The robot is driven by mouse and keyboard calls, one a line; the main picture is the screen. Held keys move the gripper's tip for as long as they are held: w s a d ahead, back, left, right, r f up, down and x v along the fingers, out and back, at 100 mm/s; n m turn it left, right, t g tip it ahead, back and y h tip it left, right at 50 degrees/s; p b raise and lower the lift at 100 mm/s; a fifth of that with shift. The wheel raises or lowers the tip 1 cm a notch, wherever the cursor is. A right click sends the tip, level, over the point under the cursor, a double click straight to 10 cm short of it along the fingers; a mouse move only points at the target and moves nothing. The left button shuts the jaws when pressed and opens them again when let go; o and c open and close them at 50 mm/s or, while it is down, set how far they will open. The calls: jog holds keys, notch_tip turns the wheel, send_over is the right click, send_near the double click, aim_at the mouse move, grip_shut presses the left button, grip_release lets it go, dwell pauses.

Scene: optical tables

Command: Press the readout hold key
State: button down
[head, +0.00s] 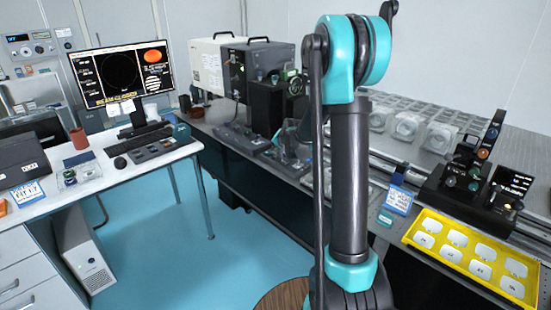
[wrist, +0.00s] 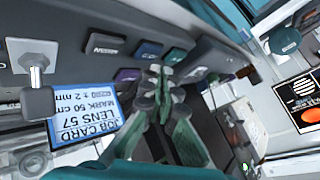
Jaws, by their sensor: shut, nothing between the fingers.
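In the wrist view, a grey panel (wrist: 70,70) carries several small coloured keys: a dark labelled key (wrist: 105,44), a purple key (wrist: 127,76), a dark blue-green key (wrist: 150,50) and a teal key (wrist: 176,54). Their lettering is too small or turned to read, so I cannot tell which is the readout hold key. My gripper (wrist: 158,86), with green fingers and dark joints, is shut and empty. Its tips are close to the purple and teal keys; I cannot tell whether they touch any. In the head view my arm hides much of the bench behind it.
A blue-edged job card (wrist: 90,118) and a metal toggle-like post (wrist: 36,62) are beside the keys. In the head view, a yellow tray (head: 412,238) lies at right. A monitor (head: 122,75) reading "BEAM CLOSED" stands on the left desk. Open blue floor (head: 170,255) lies between the tables.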

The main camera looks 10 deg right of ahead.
jog(key=shift+r, duration=0.1)
jog(key=shift+r, duration=2.45)
jog(key=s+d+f+n+g, duration=0.1)
jog(key=s+f+n, duration=0.1)
jog(key=s, duration=1.1)
jog(key=s+d+f+n+g+h, duration=0.1)
jog(key=s+f, duration=0.3)
jog(key=s, duration=1)
jog(key=s+d+f+n+g+h, duration=0.1)
jog(key=s+d+f+n+g, duration=0.1)
jog(key=s, duration=1.1)
notch_tip(320, 180, down, 2)
jog(key=shift+s+f+n+g, duration=0.1)
jog(key=shift+s+n+g, duration=0.3)
jog(key=shift+n, duration=0.4)
